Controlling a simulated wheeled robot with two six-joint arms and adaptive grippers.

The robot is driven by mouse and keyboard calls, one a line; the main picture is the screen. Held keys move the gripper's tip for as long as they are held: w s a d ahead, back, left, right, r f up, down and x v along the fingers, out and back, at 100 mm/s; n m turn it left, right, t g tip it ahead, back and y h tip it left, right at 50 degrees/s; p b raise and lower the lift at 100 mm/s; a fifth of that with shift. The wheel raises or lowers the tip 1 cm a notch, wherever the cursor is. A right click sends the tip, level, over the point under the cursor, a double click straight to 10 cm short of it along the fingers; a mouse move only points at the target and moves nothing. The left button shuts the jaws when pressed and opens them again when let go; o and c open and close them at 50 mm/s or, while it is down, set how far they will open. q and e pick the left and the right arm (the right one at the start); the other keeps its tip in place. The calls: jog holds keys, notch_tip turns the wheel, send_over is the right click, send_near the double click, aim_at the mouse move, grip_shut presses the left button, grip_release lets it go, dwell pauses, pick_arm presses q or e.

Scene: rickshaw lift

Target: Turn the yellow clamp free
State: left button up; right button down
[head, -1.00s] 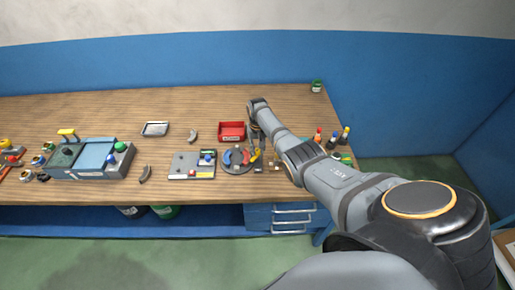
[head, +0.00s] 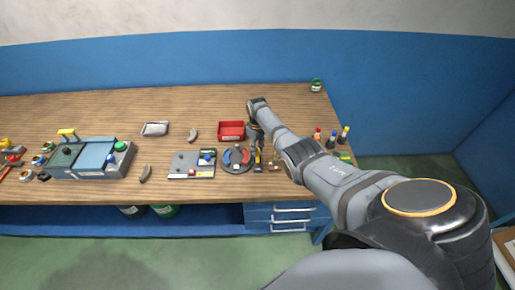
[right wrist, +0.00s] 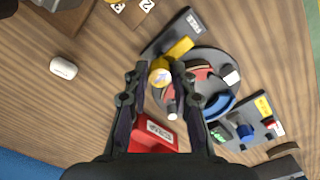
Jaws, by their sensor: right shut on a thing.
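The yellow clamp shows in the right wrist view as a round yellow knob (right wrist: 160,73) with a yellow bar beside it. It lies at the edge of a dark round plate (right wrist: 222,66) with red and blue curved pads. My right gripper (right wrist: 157,72) has its fingertips closed on either side of the knob. In the head view the round plate (head: 237,168) sits near the table's front edge, with a bit of yellow (head: 258,159) at its right side. My right gripper (head: 256,142) reaches down there, its tips hard to make out. My left gripper is not in view.
A red bin (head: 231,131) stands just behind the plate. A grey board (head: 190,165) with colored parts lies left of it. Several small bottles (head: 333,141) stand to the right.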

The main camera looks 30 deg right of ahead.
dwell(0.5)
jog(key=c, duration=1.1)
grip_release()
notch_tip(320, 180, up, 12)
